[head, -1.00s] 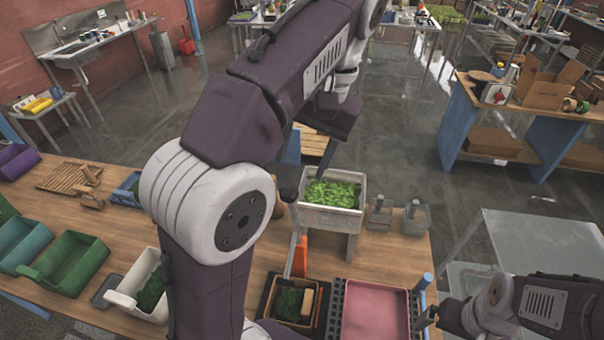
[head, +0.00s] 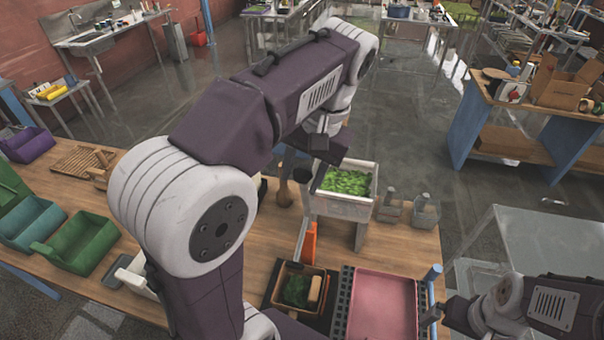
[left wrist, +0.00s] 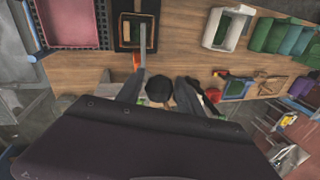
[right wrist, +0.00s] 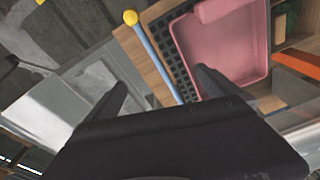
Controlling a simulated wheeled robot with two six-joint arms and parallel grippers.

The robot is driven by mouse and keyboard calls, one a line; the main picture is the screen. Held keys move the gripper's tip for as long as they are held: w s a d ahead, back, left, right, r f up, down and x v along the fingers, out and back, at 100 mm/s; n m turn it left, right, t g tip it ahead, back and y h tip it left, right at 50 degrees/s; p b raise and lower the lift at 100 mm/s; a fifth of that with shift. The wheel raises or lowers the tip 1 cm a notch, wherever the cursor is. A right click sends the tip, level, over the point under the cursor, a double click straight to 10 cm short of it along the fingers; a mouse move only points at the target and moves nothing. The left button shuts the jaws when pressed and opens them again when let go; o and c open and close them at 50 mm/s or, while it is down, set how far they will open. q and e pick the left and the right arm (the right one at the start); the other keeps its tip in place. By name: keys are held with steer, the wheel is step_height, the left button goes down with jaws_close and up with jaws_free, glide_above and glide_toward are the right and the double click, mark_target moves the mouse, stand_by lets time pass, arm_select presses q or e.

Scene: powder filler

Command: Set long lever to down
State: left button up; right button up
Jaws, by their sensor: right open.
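The long lever (head: 304,232) is a thin grey bar rising beside an orange upright (head: 310,242) above the worktable. It also shows in the left wrist view (left wrist: 143,38), where a round black knob (left wrist: 158,90) appears near its end. My left gripper (head: 318,180) is near the lever's upper end, beside the white bin. In the left wrist view its fingers are apart with the black knob between them; I cannot tell whether they touch it. The upper end is partly hidden in the head view. My right gripper (right wrist: 162,82) is open and empty, near the table's right end.
A white bin of green material (head: 345,183) stands raised behind the lever. A tray with green contents (head: 297,287) and a pink tray (head: 384,305) lie in front. Green tubs (head: 80,245) sit at left.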

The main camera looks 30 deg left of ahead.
arm_select(q)
steer(key=shift+w, duration=0.1)
jaws_close()
stand_by(1.1)
